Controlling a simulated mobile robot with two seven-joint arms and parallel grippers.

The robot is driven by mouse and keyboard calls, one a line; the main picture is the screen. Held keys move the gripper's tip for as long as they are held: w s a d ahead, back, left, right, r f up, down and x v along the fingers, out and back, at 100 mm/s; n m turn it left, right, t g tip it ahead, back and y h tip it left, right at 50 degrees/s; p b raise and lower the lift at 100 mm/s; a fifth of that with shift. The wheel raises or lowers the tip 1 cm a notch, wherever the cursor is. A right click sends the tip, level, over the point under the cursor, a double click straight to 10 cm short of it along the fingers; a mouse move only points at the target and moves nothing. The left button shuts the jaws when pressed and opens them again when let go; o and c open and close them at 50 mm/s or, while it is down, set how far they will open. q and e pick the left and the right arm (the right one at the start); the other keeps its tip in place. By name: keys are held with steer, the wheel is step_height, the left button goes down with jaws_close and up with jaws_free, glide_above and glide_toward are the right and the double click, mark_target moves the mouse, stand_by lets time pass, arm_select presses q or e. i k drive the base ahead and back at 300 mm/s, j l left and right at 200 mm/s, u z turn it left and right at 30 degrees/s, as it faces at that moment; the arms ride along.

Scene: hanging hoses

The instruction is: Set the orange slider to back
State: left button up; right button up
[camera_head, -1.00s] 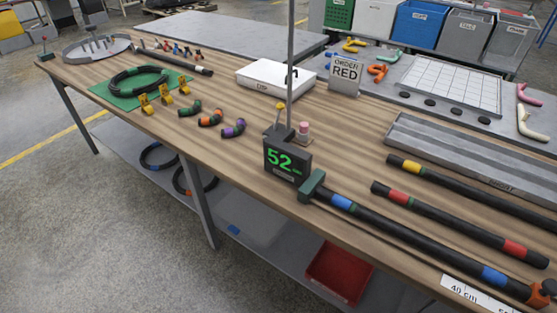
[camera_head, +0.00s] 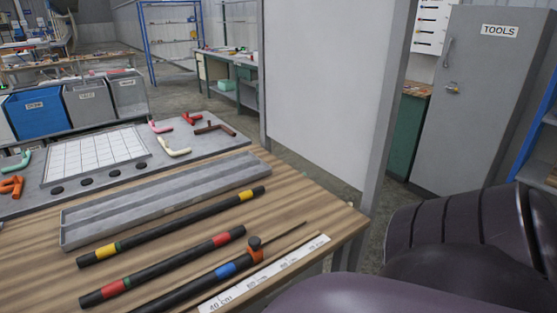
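The orange slider (camera_head: 257,256) is in the head view, near the right front corner of the wooden table. It has a dark round knob (camera_head: 254,242) on top. It sits at the right end of a black hose with a blue band (camera_head: 227,270), and a thin dark rod (camera_head: 284,236) runs on from it to the right. A white ruler strip (camera_head: 275,267) marked in cm lies along the front side. Dark purple links of my arm fill the lower right. Neither of my grippers is in view.
Two more black hoses, one with yellow bands (camera_head: 182,225) and one with red bands (camera_head: 170,266), lie behind it. A grey tray (camera_head: 165,196) is beyond them. A white panel (camera_head: 325,85) stands behind the table, and a grey tools cabinet (camera_head: 480,105) is at the right.

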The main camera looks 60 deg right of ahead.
mark_target(254, 243)
steer(key=z, duration=1.6)
